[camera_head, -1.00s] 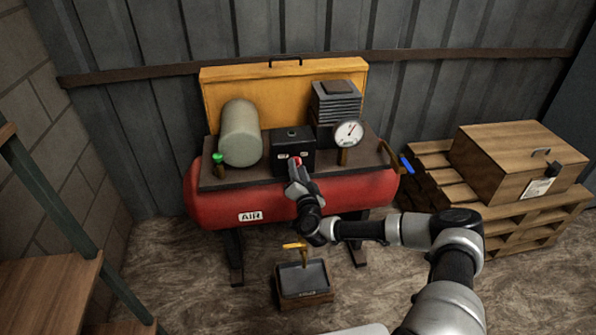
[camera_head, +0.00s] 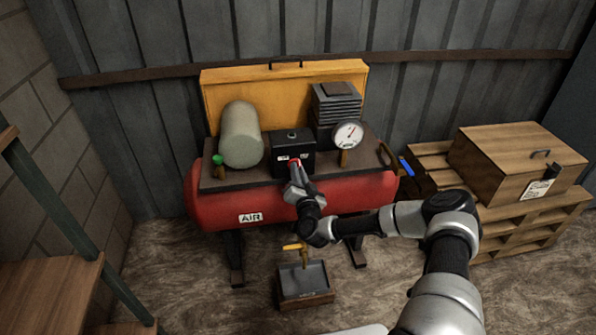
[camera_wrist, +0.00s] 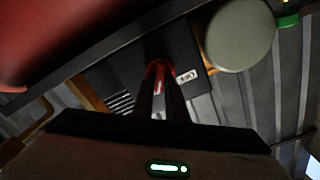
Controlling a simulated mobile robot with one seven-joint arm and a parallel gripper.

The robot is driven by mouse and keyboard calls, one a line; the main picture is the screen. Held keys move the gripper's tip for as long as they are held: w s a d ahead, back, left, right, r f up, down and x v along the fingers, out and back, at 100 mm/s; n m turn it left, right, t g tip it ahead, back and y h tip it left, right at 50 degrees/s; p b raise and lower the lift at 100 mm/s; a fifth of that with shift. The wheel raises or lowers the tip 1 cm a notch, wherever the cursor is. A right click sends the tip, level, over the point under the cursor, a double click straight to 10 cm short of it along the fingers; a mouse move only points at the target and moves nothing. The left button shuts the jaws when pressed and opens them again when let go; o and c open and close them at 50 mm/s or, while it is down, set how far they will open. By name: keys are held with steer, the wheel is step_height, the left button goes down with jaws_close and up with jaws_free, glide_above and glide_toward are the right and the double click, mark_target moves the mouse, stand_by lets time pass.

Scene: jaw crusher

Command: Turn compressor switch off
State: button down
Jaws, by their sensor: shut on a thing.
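The red air compressor (camera_head: 340,195) stands against the back wall, with its tank marked "AIR". A black switch box (camera_head: 283,147) sits on its top, and a red switch (camera_head: 296,163) shows on the box's front. My gripper (camera_head: 296,172) reaches the front of the box and is shut on the red switch. In the wrist view my gripper's fingers (camera_wrist: 165,98) are close together, with the red switch (camera_wrist: 158,70) between their tips. The fingers partly hide the switch, and a white label on the black box (camera_wrist: 180,50) is partly visible beside them.
A pressure gauge (camera_head: 348,135) and a grey cylinder (camera_head: 241,137) flank the box. A black tray (camera_head: 303,281) lies on the floor below a yellow valve (camera_head: 296,247). Stairs (camera_head: 50,285) stand at left.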

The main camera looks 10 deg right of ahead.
steer(key=shift+a+n+b, duration=0.2)
steer(key=shift+n+b, duration=0.85)
steer(key=shift+n, duration=2.9)
steer(key=shift+a+n+b, duration=0.15)
steer(key=shift+n+b, duration=0.85)
steer(key=shift+n, duration=2.95)
steer(key=c, duration=1.8)
jaws_free()
steer(key=shift+o, duration=0.2)
steer(key=s+p, duration=0.1)
steer(key=s, duration=1.6)
steer(key=shift+s+p, duration=0.25)
steer(key=shift+p, duration=0.1)
